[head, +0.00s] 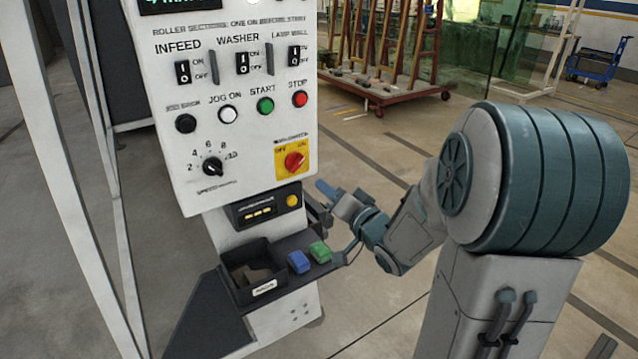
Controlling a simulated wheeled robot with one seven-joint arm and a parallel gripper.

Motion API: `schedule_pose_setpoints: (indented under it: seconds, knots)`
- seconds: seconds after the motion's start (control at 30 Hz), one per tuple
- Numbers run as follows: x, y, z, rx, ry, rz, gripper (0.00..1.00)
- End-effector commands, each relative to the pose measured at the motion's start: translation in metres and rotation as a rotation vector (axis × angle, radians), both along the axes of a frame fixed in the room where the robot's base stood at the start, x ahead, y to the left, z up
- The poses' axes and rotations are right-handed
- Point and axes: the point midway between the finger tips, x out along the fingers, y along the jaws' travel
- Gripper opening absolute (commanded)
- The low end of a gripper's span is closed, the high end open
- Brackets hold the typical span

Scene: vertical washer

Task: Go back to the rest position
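My gripper (328,191) is in the head view, just right of the lower edge of the white control panel (232,110). It points toward the panel, near the red and yellow rotary switch (294,162). The gap between its fingers is too small to make out, so I cannot tell whether it is open or shut. I see no object held in it. My arm reaches in from the right, bent at the elbow, with the wrist above the floor.
Below the panel, a dark shelf (285,284) holds a black bin (250,275), a blue block (299,262) and a green block (320,252). A white frame post (75,190) stands at left. A red rack (383,85) and blue cart (598,62) stand far back on open floor.

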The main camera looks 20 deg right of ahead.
Motion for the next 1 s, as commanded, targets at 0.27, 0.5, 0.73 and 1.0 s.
schedule_pose_setpoints:
  seconds: [0.27, 0.5, 0.73, 1.0]
  knots:
    - [-0.014, -0.004, 0.0, 0.0, 0.0, 0.0, 0.33]
    - [-0.013, -0.004, 0.0, 0.0, 0.0, 0.0, 0.33]
    - [-0.013, -0.004, 0.0, -0.02, 0.009, -0.008, 0.33]
    - [-0.016, -0.013, -0.017, -0.322, 0.197, -0.156, 0.33]
